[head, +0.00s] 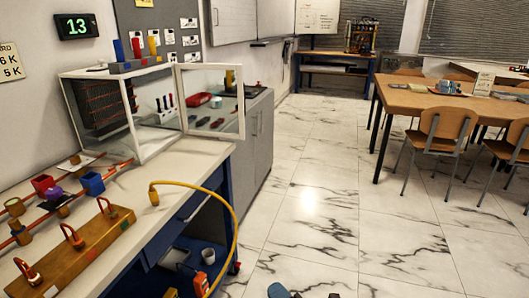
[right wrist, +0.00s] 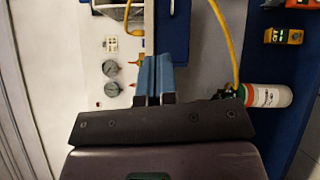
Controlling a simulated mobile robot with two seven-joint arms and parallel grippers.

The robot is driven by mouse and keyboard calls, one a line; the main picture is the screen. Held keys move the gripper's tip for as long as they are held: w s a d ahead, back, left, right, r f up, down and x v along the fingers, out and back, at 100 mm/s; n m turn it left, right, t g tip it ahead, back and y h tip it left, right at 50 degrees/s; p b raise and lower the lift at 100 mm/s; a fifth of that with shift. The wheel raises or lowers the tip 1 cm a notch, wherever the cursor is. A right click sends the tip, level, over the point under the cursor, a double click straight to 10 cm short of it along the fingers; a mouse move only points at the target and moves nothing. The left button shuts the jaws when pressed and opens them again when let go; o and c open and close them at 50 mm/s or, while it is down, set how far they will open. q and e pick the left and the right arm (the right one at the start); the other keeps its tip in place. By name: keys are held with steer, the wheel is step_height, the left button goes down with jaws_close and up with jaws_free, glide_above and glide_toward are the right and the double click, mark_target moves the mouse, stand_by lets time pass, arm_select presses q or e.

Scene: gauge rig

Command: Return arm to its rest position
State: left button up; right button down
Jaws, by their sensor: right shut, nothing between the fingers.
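My right gripper (right wrist: 155,78) shows in the right wrist view with its blue fingers together and nothing between them. In the head view, a small blue and dark part of it (head: 278,290) shows at the bottom edge, over the marble floor and right of the workbench (head: 190,165). It is apart from the bench and touches nothing that I can see. In the right wrist view, two round gauges (right wrist: 110,68) on a white panel lie left of the fingers, beyond them. My left gripper is not in view.
A glass case (head: 150,105) with its door open stands on the bench. A yellow hose (head: 236,230) arcs off the bench edge. A wooden block with red shackles (head: 75,250) lies in front. A table (head: 420,100) with chairs stands right; the floor between is clear.

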arm_select(q)
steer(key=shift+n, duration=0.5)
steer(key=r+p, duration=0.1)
steer(key=p, duration=0.1)
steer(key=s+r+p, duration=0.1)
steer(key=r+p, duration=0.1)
steer(key=p, duration=0.1)
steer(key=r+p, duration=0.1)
steer(key=p, duration=0.1)
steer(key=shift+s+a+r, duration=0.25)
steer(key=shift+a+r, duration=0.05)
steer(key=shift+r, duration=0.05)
arm_select(e)
steer(key=s+d+f+m+g+h, duration=0.1)
steer(key=s+d+m+h, duration=0.4)
steer(key=s+d+m, duration=0.7)
steer(key=s+d+f+m+g+h, duration=0.2)
steer(key=s+d+m+h, duration=0.3)
steer(key=s+d+m, duration=0.7)
steer(key=s+m+g, duration=0.1)
steer(key=s, duration=0.2)
steer(key=shift+s+d+f+g+h, duration=0.15)
steer(key=shift+s+d+g+h, duration=0.05)
steer(key=shift+s+g+h, duration=0.1)
